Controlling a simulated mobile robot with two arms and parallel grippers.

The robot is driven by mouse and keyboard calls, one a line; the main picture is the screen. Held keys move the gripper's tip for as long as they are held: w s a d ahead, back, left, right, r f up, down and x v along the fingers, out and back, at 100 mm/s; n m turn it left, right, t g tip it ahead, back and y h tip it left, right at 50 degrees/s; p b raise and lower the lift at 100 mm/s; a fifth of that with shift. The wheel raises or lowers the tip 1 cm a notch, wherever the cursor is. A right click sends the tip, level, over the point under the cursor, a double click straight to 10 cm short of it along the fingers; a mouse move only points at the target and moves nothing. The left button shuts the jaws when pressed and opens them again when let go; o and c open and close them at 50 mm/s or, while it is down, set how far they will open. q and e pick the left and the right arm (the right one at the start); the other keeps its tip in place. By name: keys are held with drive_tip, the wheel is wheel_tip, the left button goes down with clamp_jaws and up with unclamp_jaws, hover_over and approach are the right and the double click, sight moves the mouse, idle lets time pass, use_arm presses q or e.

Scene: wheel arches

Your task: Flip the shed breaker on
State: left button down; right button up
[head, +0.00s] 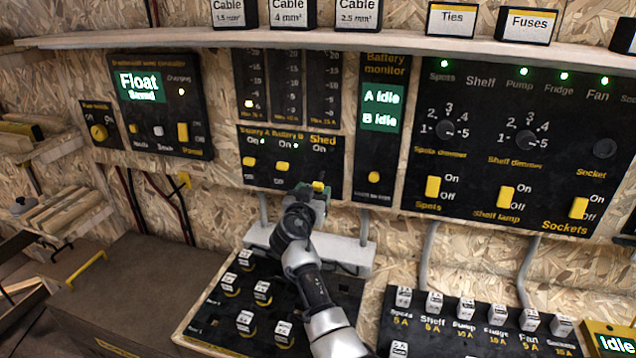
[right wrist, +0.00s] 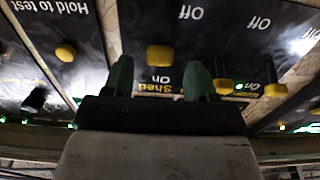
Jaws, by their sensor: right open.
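The shed breaker's yellow toggle (head: 318,186) is on the black breaker panel (head: 262,181), right of the Battery A toggle (head: 250,161) and Battery B toggle (head: 282,166). It sits lower than those two, away from its On label. My right gripper (head: 311,191) is at the panel's lower edge by the shed toggle and partly covers that area. In the right wrist view, upside down, the shed toggle (right wrist: 160,55) appears between and just beyond the open green fingertips (right wrist: 159,77). Contact cannot be told. My left gripper is not in view.
A battery monitor (head: 383,130) with a yellow button is right of the breaker panel. A larger switch panel (head: 470,185) is farther right. A white conduit box (head: 345,252) and a fuse board (head: 215,312) are below, close to my right arm. A shelf (head: 390,42) runs above.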

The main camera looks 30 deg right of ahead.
sight(317, 184)
drive_tip(key=shift+x, duration=1.95)
drive_tip(key=c, duration=0.9)
drive_tip(key=shift+a+r+y+p, duration=0.1)
drive_tip(key=shift+r+y+p, duration=0.2)
drive_tip(key=shift+p, duration=0.45)
wheel_tip(317, 184, up, 3)
drive_tip(key=g+y+p, duration=0.4)
drive_tip(key=y+p, duration=0.1)
drive_tip(key=p, duration=0.5)
drive_tip(key=shift+r+g+p, duration=0.1)
drive_tip(key=shift+g+p, duration=0.2)
drive_tip(key=shift+p, duration=0.05)
drive_tip(key=shift+w+d+r+g+y+p, duration=0.1)
drive_tip(key=shift+r+g+y+p, duration=0.05)
drive_tip(key=shift+g+y+p, duration=0.35)
drive_tip(key=shift+d+r+g+y+p, duration=0.15)
drive_tip(key=shift+g+y+p, duration=0.25)
drive_tip(key=shift+y+p, duration=0.2)
